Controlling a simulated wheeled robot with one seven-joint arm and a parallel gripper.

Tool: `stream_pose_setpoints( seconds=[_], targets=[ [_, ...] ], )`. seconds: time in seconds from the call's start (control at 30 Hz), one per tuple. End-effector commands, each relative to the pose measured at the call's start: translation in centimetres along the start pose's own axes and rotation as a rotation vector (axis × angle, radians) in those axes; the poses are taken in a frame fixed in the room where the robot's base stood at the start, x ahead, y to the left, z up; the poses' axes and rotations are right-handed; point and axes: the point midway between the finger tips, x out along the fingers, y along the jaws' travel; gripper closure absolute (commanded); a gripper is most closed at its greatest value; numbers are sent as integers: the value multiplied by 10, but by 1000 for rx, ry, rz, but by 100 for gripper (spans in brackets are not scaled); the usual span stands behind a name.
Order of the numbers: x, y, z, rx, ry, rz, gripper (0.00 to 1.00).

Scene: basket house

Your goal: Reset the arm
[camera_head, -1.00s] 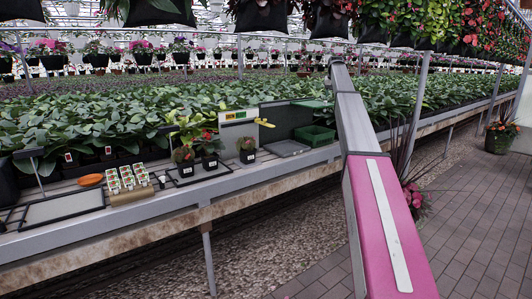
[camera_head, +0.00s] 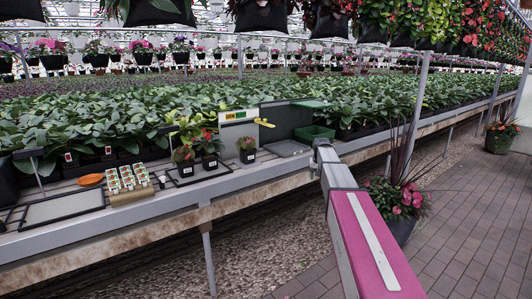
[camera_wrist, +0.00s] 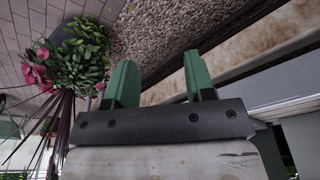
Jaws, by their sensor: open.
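My arm (camera_head: 365,240) rises from the bottom of the head view, pink nearer me and grey at its far part. Its far end is near the front edge of the bench (camera_head: 270,180), just right of the grey tray and green bin. My gripper itself cannot be made out in the head view. In the wrist view my gripper (camera_wrist: 158,66) shows two green fingers spread apart, with nothing between them. Gravel and the bench's side show beyond the fingers.
A green bin (camera_head: 314,134) and a grey tray (camera_head: 286,149) sit on the bench. Small potted plants (camera_head: 209,147) and seed packets (camera_head: 127,178) stand further left. A large flowerpot (camera_head: 403,228) stands on the floor right of my arm. The brick aisle (camera_head: 470,220) is open.

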Motion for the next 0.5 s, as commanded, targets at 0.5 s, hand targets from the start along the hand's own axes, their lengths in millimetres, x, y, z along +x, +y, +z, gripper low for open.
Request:
stream_pose_setpoints(
  seconds=[0.5],
  targets=[
    [94, -36, 329, -59, -147, -7, 51]
  ],
)
